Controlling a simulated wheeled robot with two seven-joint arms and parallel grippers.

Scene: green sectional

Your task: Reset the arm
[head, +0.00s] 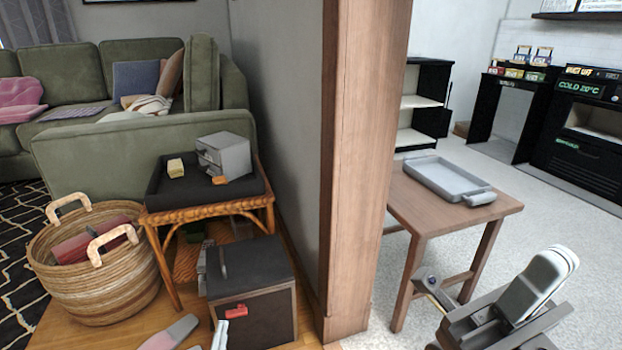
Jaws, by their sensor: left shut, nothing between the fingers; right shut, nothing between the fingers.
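My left gripper (220,334) shows only in part at the bottom edge of the head view, in front of the dark box. It is shut and empty. My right arm comes in at the lower right. Its gripper (431,284) is shut and empty, in front of the wooden table's legs in the picture. Much of both grippers is cut off or hidden by my own arm parts.
A dark box (262,277) stands by a wicker side table (210,207) and a woven basket (92,285) at left. A wooden pillar (362,160) divides the view.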

